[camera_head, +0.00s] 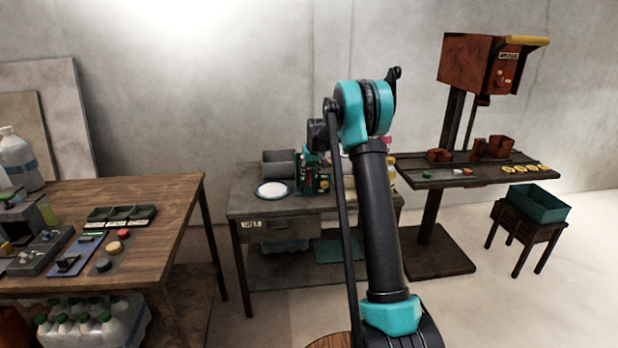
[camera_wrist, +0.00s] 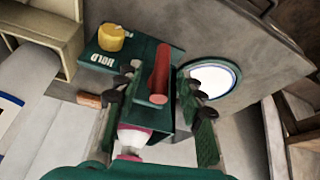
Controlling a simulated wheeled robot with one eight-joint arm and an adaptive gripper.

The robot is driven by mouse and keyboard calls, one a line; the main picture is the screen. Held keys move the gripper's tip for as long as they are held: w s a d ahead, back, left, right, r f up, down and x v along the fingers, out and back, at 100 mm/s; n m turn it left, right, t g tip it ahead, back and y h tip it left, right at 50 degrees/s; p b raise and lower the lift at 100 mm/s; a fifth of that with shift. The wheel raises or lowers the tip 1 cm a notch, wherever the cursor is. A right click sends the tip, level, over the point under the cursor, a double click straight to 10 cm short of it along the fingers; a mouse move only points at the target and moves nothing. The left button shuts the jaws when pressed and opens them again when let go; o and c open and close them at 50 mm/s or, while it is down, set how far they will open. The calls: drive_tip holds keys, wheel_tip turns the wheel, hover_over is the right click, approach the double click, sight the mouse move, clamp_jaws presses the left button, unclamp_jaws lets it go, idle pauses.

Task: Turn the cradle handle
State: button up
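In the wrist view a dark green cradle device (camera_wrist: 175,53) carries a red cylindrical bar (camera_wrist: 159,72), which looks like the handle. A yellow knob (camera_wrist: 112,37) sits beside the word HOLD on its panel. My gripper (camera_wrist: 157,90) is open, with one finger to the left and one to the right of the red bar. Gaps show on both sides of the bar, and I cannot tell its depth relative to the fingertips. A white and pink container (camera_wrist: 132,140) shows partly below the bar. In the head view my arm hides part of the device area.
A white round dish (camera_head: 272,190) and a grey bin (camera_head: 279,163) are on the middle table (camera_head: 250,208). A wooden table (camera_head: 160,205) with trays stands left. A red press (camera_head: 478,64) stands over the right bench, with a teal crate (camera_head: 539,203) on a stool.

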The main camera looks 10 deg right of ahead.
drive_tip(key=shift+x, duration=1.15)
